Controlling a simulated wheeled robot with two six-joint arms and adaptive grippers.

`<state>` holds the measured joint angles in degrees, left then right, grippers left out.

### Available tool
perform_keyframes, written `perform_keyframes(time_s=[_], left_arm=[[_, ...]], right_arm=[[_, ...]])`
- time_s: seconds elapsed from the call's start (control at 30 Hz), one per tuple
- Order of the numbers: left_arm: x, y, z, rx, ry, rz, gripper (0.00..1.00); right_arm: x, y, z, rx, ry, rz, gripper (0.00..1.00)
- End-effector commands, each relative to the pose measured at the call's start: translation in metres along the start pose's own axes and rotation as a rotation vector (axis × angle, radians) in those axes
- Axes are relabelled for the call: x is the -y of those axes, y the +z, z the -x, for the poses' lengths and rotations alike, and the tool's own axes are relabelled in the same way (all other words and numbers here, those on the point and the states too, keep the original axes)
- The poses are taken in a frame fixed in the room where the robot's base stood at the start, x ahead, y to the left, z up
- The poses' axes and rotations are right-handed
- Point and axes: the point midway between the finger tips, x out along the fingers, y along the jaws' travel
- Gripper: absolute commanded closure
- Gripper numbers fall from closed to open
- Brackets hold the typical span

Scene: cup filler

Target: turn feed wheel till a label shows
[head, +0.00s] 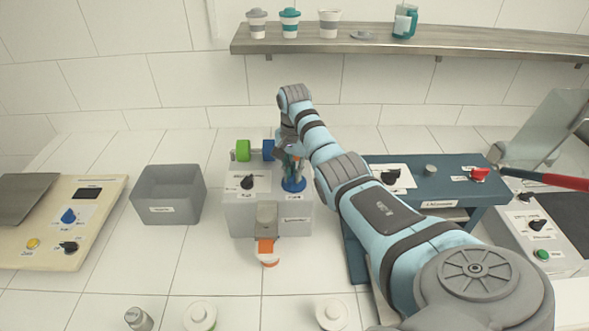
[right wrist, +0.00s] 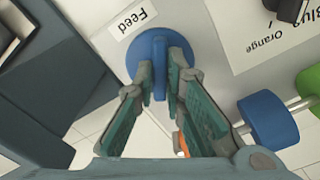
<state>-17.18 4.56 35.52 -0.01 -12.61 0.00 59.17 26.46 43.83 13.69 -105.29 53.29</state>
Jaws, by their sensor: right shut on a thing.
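The blue feed wheel (head: 294,185) sits on top of the grey labelling machine (head: 240,212), at its right side. In the right wrist view the feed wheel (right wrist: 150,72) has a raised ridge and lies beside a "Feed" label. My right gripper (head: 291,158) reaches down over the wheel from above. In the right wrist view its two fingertips (right wrist: 162,70) are shut on the wheel's ridge. At the machine's front, an orange strip (head: 265,246) shows below a grey block, with a white and orange cup-like piece under it. My left gripper is out of view.
A green roll (head: 242,150) and a blue roll (head: 268,150) sit at the machine's back, with a black selector knob (head: 247,182) in front. A grey bin (head: 168,195) stands left. A blue-grey station (head: 437,187) stands right, under my arm. White lids lie in front.

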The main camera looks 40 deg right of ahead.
Motion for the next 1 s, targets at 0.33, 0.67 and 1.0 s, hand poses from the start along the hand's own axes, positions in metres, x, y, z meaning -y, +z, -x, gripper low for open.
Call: perform_keyframes(time_s=[0.33,0.67,1.0], left_arm=[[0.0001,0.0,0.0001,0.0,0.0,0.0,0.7],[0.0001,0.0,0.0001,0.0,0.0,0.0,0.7],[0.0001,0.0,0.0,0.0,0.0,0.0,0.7]], right_arm=[[0.0004,-0.0005,0.0008,-0.002,-0.002,-0.09,1.0],[0.0003,-0.0005,0.0008,-0.002,-0.002,-0.095,1.0],[0.0002,-0.0002,0.0004,-0.001,-0.001,-0.094,0.69]])
